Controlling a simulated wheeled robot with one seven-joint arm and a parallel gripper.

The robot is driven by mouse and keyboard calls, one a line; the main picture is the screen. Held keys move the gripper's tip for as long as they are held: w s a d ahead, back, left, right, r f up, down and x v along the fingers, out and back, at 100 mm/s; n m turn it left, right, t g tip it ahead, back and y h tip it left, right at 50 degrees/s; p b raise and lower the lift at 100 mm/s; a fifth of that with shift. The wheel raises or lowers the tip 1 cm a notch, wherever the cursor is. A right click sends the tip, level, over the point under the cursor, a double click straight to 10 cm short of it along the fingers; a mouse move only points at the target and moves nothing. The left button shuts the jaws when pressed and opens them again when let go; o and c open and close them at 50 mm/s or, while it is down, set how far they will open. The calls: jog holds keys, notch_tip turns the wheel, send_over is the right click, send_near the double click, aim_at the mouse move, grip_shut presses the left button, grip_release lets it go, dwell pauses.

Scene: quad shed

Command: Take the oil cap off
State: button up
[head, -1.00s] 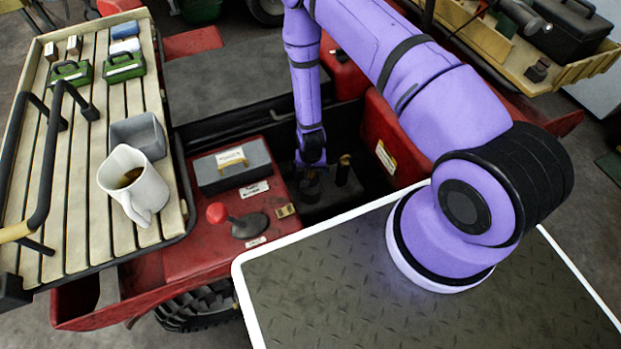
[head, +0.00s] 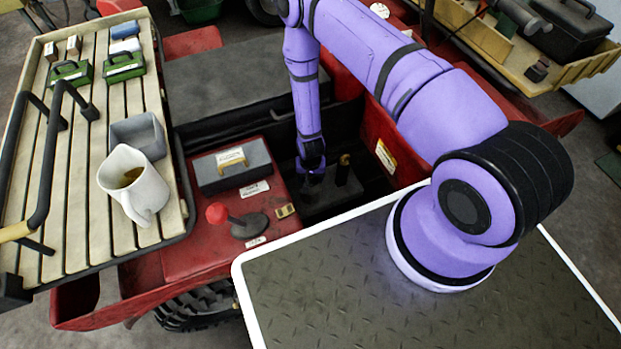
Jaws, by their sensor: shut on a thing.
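My gripper (head: 313,174) reaches down into the dark open bay of the red quad, and its fingers are shut on the oil cap. The cap is a small dark thing at the fingertips, mostly hidden by the fingers and hard to tell from the dark block below. I cannot tell whether the cap is still seated or lifted clear. A dark upright post with a brass-coloured top (head: 345,159) stands just right of my gripper, apart from it.
Left of the bay are a grey box (head: 232,170) and a red-knobbed lever (head: 217,213). A slatted rack (head: 88,215) holds a white jug (head: 136,185) with brown liquid, an empty grey tray (head: 138,134) and green boxes (head: 124,67). Red bay walls stand close on the right.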

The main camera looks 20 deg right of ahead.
jog(key=shift+r, duration=0.85)
notch_tip(320, 180, up, 2)
jog(key=shift+r, duration=0.1)
jog(key=s+r, duration=0.1)
jog(key=s, duration=1.5)
